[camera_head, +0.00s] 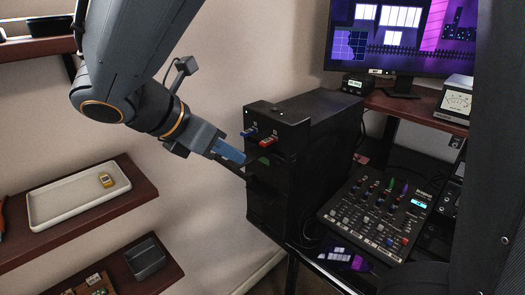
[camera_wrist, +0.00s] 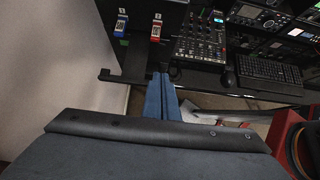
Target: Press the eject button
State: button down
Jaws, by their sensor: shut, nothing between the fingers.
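A black tower unit (camera_head: 325,125) stands at the left end of the desk. A blue stick (camera_head: 250,132) and a red stick (camera_head: 268,142) plug into its upper front; the blue stick (camera_wrist: 120,25) and red stick (camera_wrist: 155,28) also show in the wrist view. A small green patch (camera_head: 264,161) shows on the front below them. I cannot make out which part is the eject button. My gripper (camera_head: 242,159) has blue fingers, shut and empty, close to the tower's front below the sticks. In the wrist view the fingertips (camera_wrist: 161,76) point toward the tower; contact cannot be told.
A mixer (camera_head: 378,215) lies right of the tower, with a monitor (camera_head: 400,35) behind. A thin dark bar (camera_wrist: 122,79) juts out by my fingers. Shelves at left hold a white tray (camera_head: 50,219) and a dark bin (camera_head: 146,258). Open space lies between shelves and tower.

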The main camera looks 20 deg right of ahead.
dwell(0.3)
jog(key=p, duration=0.2)
send_near(278, 162)
notch_tip(278, 162, down, 5)
jog(key=w+d, duration=0.1)
jog(key=d, duration=0.1)
jog(key=shift+w+d, duration=0.45)
jog(key=shift+d, duration=0.2)
